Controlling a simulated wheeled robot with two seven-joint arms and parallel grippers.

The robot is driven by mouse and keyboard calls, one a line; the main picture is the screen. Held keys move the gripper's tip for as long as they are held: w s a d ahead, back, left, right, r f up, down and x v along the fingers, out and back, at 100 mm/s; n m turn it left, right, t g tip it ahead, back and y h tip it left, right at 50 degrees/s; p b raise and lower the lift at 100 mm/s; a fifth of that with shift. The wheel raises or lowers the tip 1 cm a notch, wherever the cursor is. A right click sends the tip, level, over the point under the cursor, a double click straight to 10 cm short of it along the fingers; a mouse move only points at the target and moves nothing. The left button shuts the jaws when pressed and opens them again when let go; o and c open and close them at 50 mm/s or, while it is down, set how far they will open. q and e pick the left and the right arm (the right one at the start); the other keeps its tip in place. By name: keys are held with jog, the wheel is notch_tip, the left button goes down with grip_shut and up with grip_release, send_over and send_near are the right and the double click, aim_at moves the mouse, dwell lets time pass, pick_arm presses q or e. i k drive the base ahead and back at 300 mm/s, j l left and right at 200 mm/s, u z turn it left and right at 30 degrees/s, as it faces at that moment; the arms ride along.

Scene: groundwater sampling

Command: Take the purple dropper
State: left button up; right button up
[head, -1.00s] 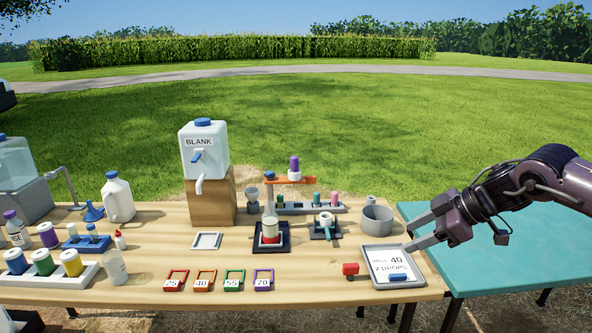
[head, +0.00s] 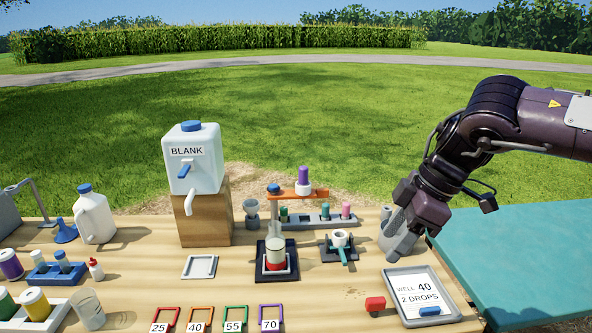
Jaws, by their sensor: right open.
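A purple-topped piece with a white lower part (head: 303,178), possibly the purple dropper, stands upright on the orange arm (head: 312,193) above a glass vessel with red at its base (head: 276,250). A rack (head: 310,221) behind holds small green, teal and pink-topped pieces. My right gripper (head: 398,242) is open and points down at the table's right part, to the right of the purple piece and apart from it. It covers part of a grey metal cup (head: 384,238). My left gripper is not in view.
A teal-handled tool (head: 342,245) lies on a dark pad left of my gripper. The BLANK jug (head: 193,160) stands on a wooden block at left.

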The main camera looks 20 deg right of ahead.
aim_at(302, 170)
jog(key=i, duration=1.3)
